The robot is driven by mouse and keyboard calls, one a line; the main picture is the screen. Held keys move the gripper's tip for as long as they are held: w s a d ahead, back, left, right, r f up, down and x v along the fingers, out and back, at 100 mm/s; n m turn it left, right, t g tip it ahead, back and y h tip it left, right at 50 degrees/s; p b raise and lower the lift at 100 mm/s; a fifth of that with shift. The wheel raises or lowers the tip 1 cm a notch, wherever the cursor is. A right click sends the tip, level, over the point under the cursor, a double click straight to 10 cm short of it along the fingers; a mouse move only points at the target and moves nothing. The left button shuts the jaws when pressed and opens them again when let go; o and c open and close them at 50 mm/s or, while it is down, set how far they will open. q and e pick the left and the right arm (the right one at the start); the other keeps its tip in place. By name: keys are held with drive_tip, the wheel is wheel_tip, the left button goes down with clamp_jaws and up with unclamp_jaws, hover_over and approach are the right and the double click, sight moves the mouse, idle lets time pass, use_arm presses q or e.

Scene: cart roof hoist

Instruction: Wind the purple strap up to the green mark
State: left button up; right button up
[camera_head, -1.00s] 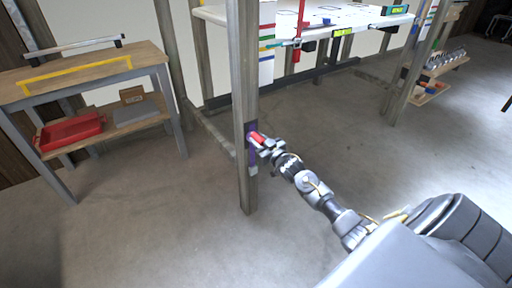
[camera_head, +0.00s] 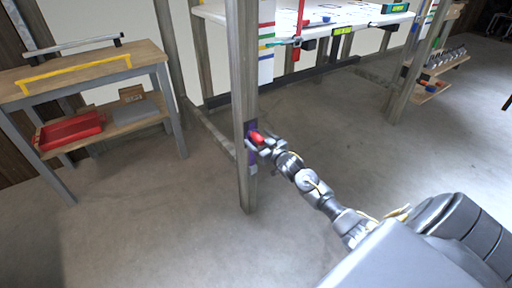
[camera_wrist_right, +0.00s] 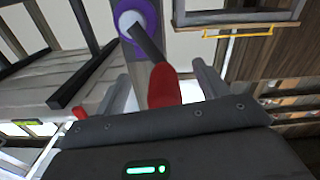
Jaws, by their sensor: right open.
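The winch drum with the purple strap (camera_head: 252,128) is on the wooden post, low in the middle of the head view. In the right wrist view the purple strap (camera_wrist_right: 150,18) rings a pale hub. A dark crank arm (camera_wrist_right: 147,42) runs from the hub to a red handle (camera_wrist_right: 163,86); the handle also shows in the head view (camera_head: 257,137). My right gripper (camera_head: 260,143) is at the handle. In the wrist view its fingers (camera_wrist_right: 163,80) stand open on either side of the handle, with gaps. My left gripper is out of view. Coloured bands, one green, show on a white board (camera_head: 266,62) behind the post.
The wooden post (camera_head: 243,75) stands upright before my right arm. A workbench (camera_head: 90,68) with a red tray (camera_head: 70,131) is at the left. A raised white panel (camera_head: 355,18) is at the back. The floor around the post is clear.

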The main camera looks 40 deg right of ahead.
drive_tip(key=shift+s+r+p, duration=0.1)
drive_tip(key=shift+s+p, duration=0.5)
drive_tip(key=s+p, duration=0.4)
drive_tip(key=s, duration=0.3)
drive_tip(key=shift+s+p, duration=0.3)
drive_tip(key=shift+s, duration=0.1)
drive_tip(key=shift+a, duration=0.1)
